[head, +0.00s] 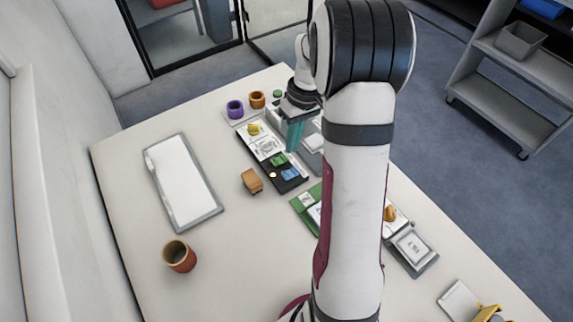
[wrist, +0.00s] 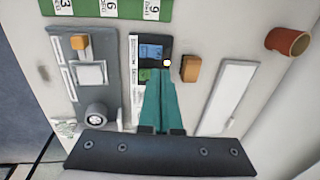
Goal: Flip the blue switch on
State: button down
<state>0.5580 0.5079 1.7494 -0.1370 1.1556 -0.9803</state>
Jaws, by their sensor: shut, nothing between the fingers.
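The blue switch (head: 291,174) sits on the near end of a dark panel (head: 290,186), beside a green switch (head: 279,159). In the wrist view the blue switch (wrist: 151,51) shows just beyond my fingertips, and the green switch (wrist: 145,74) is partly covered by my fingers. My gripper (head: 293,149) has teal fingers pointing down over the panel's right side. In the wrist view my gripper (wrist: 160,72) is shut and holds nothing. I cannot tell whether the fingertips touch the panel. A small pale light (wrist: 167,63) shows beside the blue switch.
An orange-brown block (head: 252,181) stands close left of the panel. A green board (head: 303,203) is nearer me. Table space between tray and panel is mostly clear.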

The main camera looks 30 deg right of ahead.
aim_at(285, 175)
jog(key=f, duration=0.3)
jog(key=a+f, duration=0.1)
jog(key=f, duration=0.5)
jog(key=shift+a, duration=0.35)
jog(key=shift+f, duration=0.1)
jog(key=shift+a+f, duration=0.15)
jog(key=shift+f, duration=0.05)
